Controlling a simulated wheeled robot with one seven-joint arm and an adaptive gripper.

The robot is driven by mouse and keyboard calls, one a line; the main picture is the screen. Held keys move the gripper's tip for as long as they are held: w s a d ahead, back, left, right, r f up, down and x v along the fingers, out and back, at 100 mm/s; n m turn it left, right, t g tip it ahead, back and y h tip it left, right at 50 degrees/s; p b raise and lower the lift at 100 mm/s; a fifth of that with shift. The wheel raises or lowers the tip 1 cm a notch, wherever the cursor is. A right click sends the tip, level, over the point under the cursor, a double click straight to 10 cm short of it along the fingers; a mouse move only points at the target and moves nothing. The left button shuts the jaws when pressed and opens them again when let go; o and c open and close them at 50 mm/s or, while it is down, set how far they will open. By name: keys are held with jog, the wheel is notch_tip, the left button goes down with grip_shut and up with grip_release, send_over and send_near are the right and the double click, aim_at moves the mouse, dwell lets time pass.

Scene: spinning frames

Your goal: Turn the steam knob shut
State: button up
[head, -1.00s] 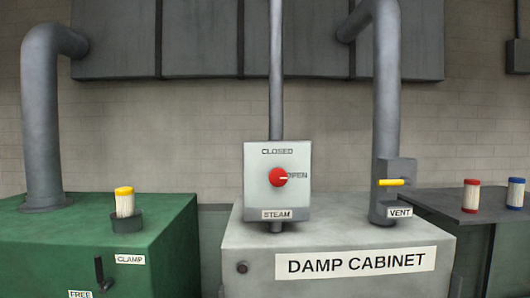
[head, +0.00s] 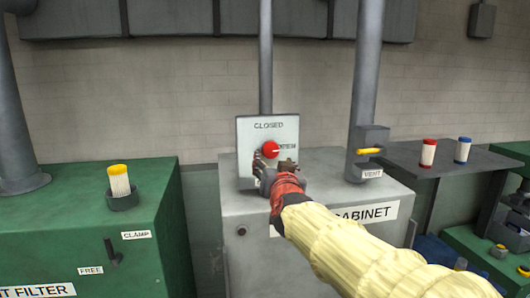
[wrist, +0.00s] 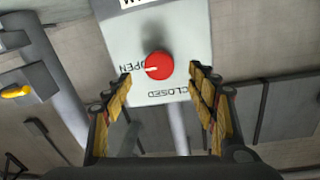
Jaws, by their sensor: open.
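The red steam knob (head: 270,149) sits on a pale grey panel (head: 247,132) with the words CLOSED above it and OPEN to its right. Its white pointer mark points toward OPEN. In the wrist view the panel appears upside down, and the knob (wrist: 159,66) lies ahead between the fingers, its mark toward OPEN. My gripper (wrist: 164,82) is open, with its two yellow-padded fingers on either side of the knob's line and apart from it. In the head view my gripper (head: 274,163) is just below and in front of the knob, hiding the STEAM label.
The panel stands at the damp cabinet (head: 330,165), in front of a vertical pipe (head: 265,70). A vent pipe with a yellow handle (head: 370,151) is to the right. A green filter unit (head: 60,220) is at left. Red and blue capped cylinders stand on a dark table (head: 400,158).

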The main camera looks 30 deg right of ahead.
aim_at(271, 152)
jog(key=x, duration=0.8)
jog(key=shift+p, duration=0.4)
jog(key=shift+s, duration=0.1)
jog(key=c, duration=0.3)
jog(key=c, duration=0.8)
jog(key=shift+c, duration=0.4)
